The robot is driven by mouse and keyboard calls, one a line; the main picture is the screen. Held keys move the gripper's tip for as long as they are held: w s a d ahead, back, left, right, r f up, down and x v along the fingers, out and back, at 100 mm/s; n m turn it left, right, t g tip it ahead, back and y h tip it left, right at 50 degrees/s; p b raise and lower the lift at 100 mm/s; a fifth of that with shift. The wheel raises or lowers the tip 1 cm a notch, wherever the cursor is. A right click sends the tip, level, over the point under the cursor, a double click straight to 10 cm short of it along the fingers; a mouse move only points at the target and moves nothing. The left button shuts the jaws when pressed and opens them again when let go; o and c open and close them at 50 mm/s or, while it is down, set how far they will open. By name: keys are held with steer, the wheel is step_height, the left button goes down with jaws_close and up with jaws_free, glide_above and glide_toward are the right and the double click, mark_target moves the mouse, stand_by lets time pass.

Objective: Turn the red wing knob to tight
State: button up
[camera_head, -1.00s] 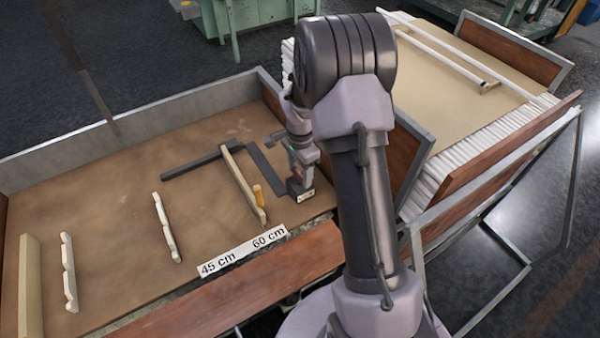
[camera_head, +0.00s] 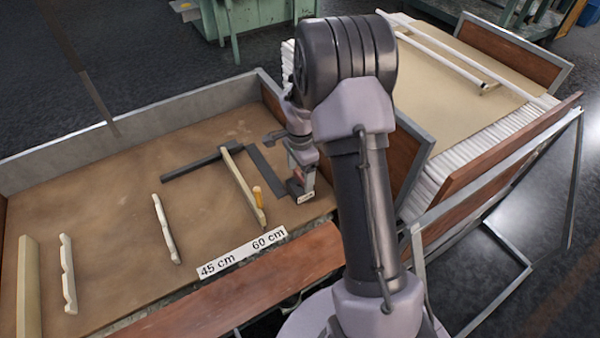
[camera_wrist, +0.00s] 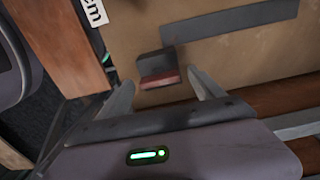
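The red wing knob (camera_wrist: 158,79) sits at the edge of a dark block (camera_wrist: 155,62) in the wrist view. My gripper (camera_wrist: 160,76) is open, with one finger on each side of the knob. A gap shows between each fingertip and the red part, so no contact is visible. In the head view my gripper (camera_head: 301,176) is low over the dark block (camera_head: 300,191) at the right end of the board, and it hides most of the knob. The knob's turn angle is hard to read.
A dark flat bar (camera_head: 268,170) and a pale wooden strip with a yellow peg (camera_head: 258,193) lie just left of the block. A label strip (camera_head: 243,251) reads 45 cm and 60 cm. A crate of white tubes (camera_head: 480,130) stands at right.

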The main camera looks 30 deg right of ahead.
mark_target(300, 175)
step_height(300, 175, up, 17)
steer(key=p, duration=0.6)
steer(key=shift+r+p, duration=0.2)
steer(key=shift+p, duration=0.15)
steer(key=shift+r, duration=0.1)
